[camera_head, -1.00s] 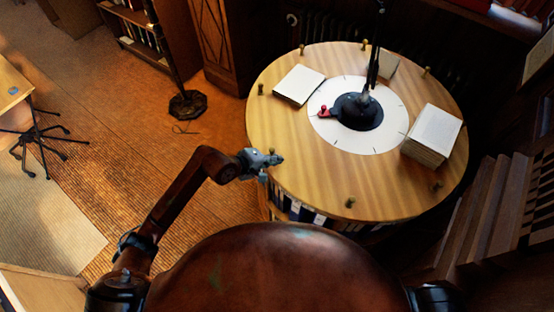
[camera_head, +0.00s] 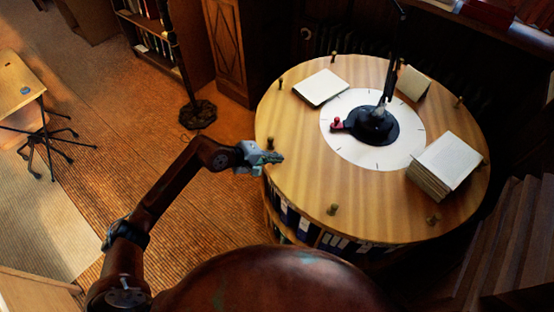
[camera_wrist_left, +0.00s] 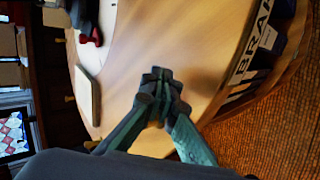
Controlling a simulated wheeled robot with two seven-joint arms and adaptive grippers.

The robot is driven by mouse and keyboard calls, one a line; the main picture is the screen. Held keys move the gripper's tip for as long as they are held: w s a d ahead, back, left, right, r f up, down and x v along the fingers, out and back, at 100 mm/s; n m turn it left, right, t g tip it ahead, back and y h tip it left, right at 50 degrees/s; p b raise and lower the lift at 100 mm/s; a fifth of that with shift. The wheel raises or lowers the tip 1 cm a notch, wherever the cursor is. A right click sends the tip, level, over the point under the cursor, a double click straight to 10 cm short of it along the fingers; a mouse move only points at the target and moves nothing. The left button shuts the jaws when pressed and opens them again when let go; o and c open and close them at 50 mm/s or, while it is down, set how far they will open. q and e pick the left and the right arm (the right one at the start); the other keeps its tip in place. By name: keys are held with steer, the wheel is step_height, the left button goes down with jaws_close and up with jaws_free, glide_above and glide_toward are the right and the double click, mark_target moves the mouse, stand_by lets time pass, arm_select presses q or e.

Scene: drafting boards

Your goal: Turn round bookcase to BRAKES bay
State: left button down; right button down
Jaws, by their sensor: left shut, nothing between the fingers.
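The round bookcase (camera_head: 300,170) has a pale wooden top with brass pegs near its rim and bays of binders below. A white dial (camera_head: 352,155) with a black hub and a red pointer (camera_head: 336,125) sits at its centre. My left gripper (camera_head: 277,158) is shut and empty at the left rim, close beside a brass peg (camera_head: 270,143); I cannot tell whether they touch. In the left wrist view the shut fingers (camera_wrist_left: 162,82) are over the top near its edge.
A book (camera_head: 320,87) and a stack of books (camera_head: 440,172) lie on the top. A lamp stand (camera_head: 198,114) and a dark cabinet (camera_head: 228,50) stand behind left. The floor between is clear.

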arm_select(q)
steer(key=shift+m, duration=0.3)
steer(key=w+b, duration=0.1)
steer(key=w+a+b, duration=0.1)
steer(key=b, duration=0.1)
steer(key=w+a+b, duration=0.1)
steer(key=w, duration=0.1)
steer(key=shift+f+b, duration=0.4)
steer(key=shift+w+a+r+g+b, duration=0.2)
steer(key=shift+w+g+b, duration=0.1)
steer(key=shift+w+b, duration=0.15)
steer(key=shift+r, duration=0.15)
